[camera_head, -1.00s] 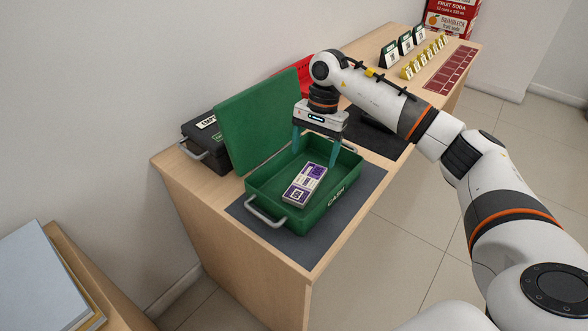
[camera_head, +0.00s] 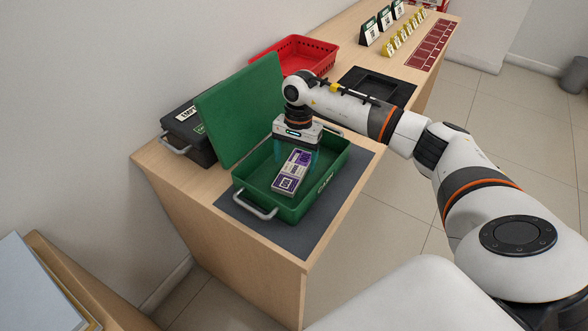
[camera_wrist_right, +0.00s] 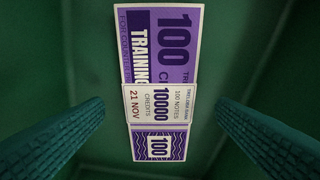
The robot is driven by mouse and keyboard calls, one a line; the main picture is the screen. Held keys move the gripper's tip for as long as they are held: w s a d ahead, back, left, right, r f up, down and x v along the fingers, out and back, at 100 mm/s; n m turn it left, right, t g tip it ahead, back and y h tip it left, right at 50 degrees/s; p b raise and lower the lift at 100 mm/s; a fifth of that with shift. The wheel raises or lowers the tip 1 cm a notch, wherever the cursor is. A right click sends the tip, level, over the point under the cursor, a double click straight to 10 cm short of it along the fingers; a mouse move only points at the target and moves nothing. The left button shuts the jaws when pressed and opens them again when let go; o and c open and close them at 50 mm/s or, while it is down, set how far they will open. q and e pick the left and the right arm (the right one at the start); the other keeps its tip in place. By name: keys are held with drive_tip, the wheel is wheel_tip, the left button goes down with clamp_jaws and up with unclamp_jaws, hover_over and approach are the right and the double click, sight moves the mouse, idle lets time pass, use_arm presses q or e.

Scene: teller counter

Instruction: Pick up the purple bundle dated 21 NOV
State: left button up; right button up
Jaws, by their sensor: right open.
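The purple bundle (camera_head: 291,171) lies in the open green cash box (camera_head: 256,184) on the counter. In the right wrist view the bundle (camera_wrist_right: 157,90) has a white band reading 10000 credits and 21 NOV. My right gripper (camera_head: 297,158) is inside the box over the bundle, pointing down. Its green fingers (camera_wrist_right: 160,135) are open, one on each side of the bundle with a gap to both. The far end of the bundle is partly under the gripper in the head view. My left gripper is not in view.
The green lid (camera_head: 240,112) stands open behind the box. A black box (camera_head: 185,140) is at the left and a red basket (camera_head: 305,57) farther back. A black tray (camera_head: 377,88), card stands (camera_head: 383,19) and a dark red mat (camera_head: 433,43) lie farther along the counter.

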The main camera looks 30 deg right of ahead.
wheel_tip(320, 180, down, 2)
drive_tip(key=shift+a+f, duration=0.1)
drive_tip(key=shift+a, duration=0.05)
drive_tip(key=c, duration=1.1)
